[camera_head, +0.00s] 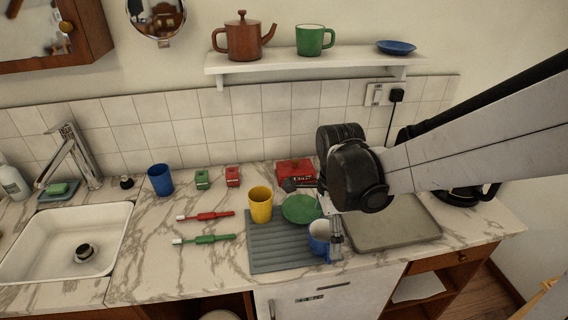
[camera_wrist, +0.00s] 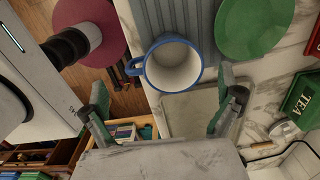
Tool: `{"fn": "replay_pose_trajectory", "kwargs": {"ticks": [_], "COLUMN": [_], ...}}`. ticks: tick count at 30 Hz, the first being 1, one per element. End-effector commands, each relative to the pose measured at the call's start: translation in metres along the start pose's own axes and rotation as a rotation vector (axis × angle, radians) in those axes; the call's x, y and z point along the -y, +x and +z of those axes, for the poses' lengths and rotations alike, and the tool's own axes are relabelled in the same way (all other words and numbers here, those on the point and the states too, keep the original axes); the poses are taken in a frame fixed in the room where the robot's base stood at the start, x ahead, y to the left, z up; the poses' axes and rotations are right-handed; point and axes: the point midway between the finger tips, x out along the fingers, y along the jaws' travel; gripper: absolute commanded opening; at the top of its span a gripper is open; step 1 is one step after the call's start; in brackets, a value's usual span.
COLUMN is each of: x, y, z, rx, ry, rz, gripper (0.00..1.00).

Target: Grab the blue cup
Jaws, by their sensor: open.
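Two blue cups show. A plain blue cup (camera_head: 160,179) stands on the marble counter right of the sink. A blue mug with a white inside (camera_head: 319,236) stands upright at the front right corner of the grey ribbed mat; in the wrist view this mug (camera_wrist: 173,66) shows from above, its blue handle pointing left. My gripper (camera_wrist: 163,84) is open and empty, its fingertips spread to either side of the mug's near side. In the head view one finger of my gripper (camera_head: 318,212) overlaps the mug's right side; whether it touches cannot be told.
A yellow cup (camera_head: 260,205) and green plate (camera_head: 301,208) are beside the mug on the mat (camera_head: 262,256). A grey tray (camera_head: 395,232) lies to the right, partly under my arm. Red (camera_head: 213,216) and green (camera_head: 212,239) toothbrushes lie left. A shelf (camera_head: 290,62) hangs above.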

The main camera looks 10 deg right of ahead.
Motion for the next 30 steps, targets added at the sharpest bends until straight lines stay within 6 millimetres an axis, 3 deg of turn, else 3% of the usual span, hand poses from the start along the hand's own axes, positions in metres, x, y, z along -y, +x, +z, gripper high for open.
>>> {"fn": "replay_pose_trajectory", "kwargs": {"ticks": [5, 16, 26, 30], "x": [0.0, 0.001, 0.0, 0.0], "y": [0.009, 0.051, 0.057, 0.057], "z": [0.0, 0.001, 0.001, 0.001], "rx": [0.0, 0.0, 0.0, 0.0], "ry": [-0.001, -0.001, -0.001, -0.001], "rz": [0.0, 0.0, 0.0, 0.0], "gripper": [1.0, 1.0, 1.0, 0.84]}}
